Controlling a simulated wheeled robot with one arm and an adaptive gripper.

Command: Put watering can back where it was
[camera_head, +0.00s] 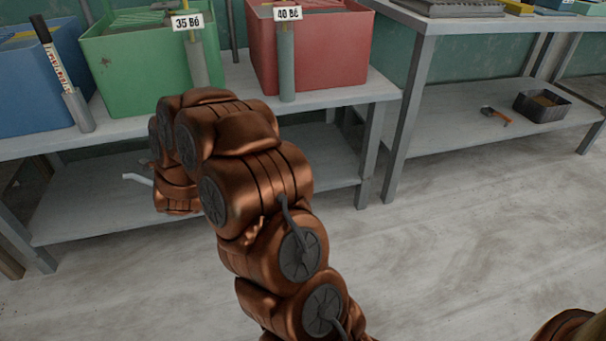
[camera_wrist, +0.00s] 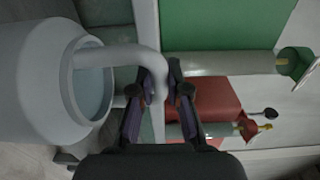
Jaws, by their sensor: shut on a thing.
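The watering can (camera_wrist: 35,85) is pale grey with an open round mouth and a curved handle. It fills the left of the wrist view, lying sideways in that turned picture. My gripper (camera_wrist: 160,88) is shut on the handle, with a dark finger on each side of it. In the head view only a thin pale part of the can (camera_head: 137,179) shows, left of my copper arm and in front of the bench's lower shelf. My arm hides the rest of the can and my gripper there.
A grey bench (camera_head: 345,92) carries a blue bin (camera_head: 35,95), a green bin (camera_head: 130,70) and a red bin (camera_head: 335,50), with grey cylinders along its front. Its lower shelf (camera_head: 85,215) looks mostly bare. A second table (camera_head: 430,24) stands right, with a black box (camera_head: 543,104) below. Open floor lies in front.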

